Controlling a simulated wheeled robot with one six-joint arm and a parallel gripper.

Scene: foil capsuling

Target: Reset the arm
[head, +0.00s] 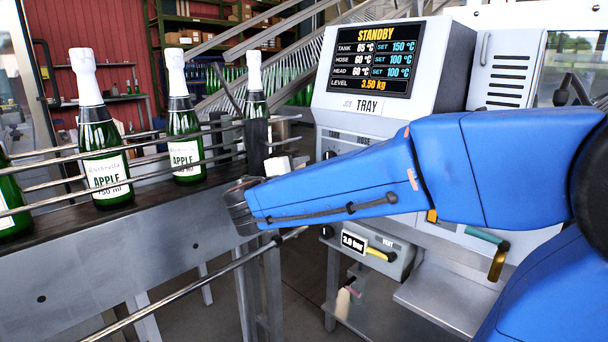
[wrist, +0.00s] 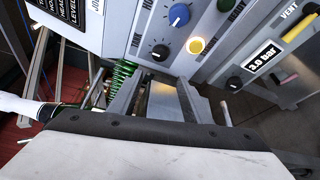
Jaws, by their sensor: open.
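My blue arm reaches leftward across the head view, in front of the machine, and ends near the conveyor's right end. In the wrist view my gripper (wrist: 172,106) shows two separated fingers with nothing between them. Beyond them is the lower front of the grey machine (wrist: 210,85). In the head view the arm hides part of that machine (head: 392,112), and the gripper's fingers are hard to make out.
Green bottles with white foil tops, such as this one (head: 185,150), stand on the conveyor (head: 150,235) between metal rails. The machine's screen (head: 376,60) reads STANDBY. A yellow button (wrist: 196,46) is lit. A 3.0 bar display (head: 354,241) sits beside a yellow lever (head: 380,254).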

